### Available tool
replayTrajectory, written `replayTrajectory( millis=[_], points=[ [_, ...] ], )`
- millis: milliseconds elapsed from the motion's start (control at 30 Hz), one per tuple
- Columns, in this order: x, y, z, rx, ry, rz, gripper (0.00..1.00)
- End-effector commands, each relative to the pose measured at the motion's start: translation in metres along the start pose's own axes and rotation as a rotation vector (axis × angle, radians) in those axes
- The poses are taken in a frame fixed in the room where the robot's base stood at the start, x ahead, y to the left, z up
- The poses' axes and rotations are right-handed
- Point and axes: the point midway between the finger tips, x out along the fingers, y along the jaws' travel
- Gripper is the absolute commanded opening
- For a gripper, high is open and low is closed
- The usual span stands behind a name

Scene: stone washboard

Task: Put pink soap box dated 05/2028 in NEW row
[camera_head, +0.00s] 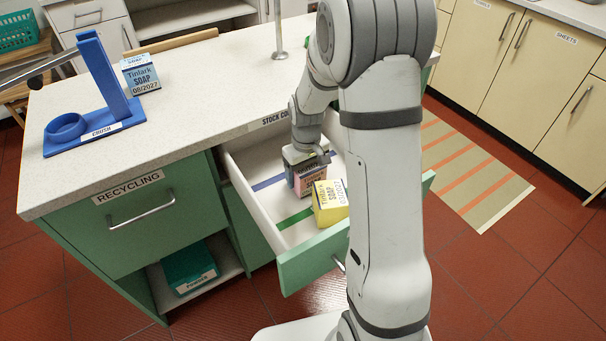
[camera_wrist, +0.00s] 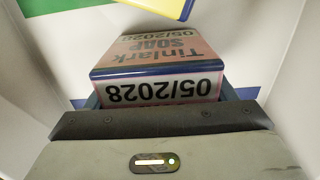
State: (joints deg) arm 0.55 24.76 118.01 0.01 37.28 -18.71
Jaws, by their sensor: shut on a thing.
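The pink soap box (camera_head: 311,179) has dark blue edges and is inside the open drawer (camera_head: 238,178). The wrist view shows 05/2028 on its near face and top (camera_wrist: 160,88). My gripper (camera_head: 306,157) reaches down into the drawer and is shut on this box. A blue stripe (camera_head: 268,183) on the drawer floor shows beside the box; it also shows in the wrist view (camera_wrist: 246,93). A green stripe (camera_head: 294,218) lies nearer the drawer front. I cannot tell whether the box touches the floor. No NEW label is readable.
A yellow soap box (camera_head: 330,203) stands close to the pink box, toward the drawer front. On the counter are a blue stand (camera_head: 98,90) and a blue-and-white soap box (camera_head: 140,75) dated 08/2027. The left part of the drawer floor is free.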

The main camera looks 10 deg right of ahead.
Motion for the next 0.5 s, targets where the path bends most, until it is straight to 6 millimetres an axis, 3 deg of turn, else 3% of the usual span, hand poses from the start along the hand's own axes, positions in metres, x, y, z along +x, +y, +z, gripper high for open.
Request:
replayTrajectory(
  millis=[367, 400, 500],
  points=[
    [0.0065, 0.0006, -0.0002, 0.001, 0.001, 0.000, 0.45],
    [0.0052, 0.0005, 0.0000, 0.001, 0.001, 0.000, 0.80],
    [0.0051, 0.0006, 0.0001, 0.001, 0.000, 0.000, 0.89]
  ],
)
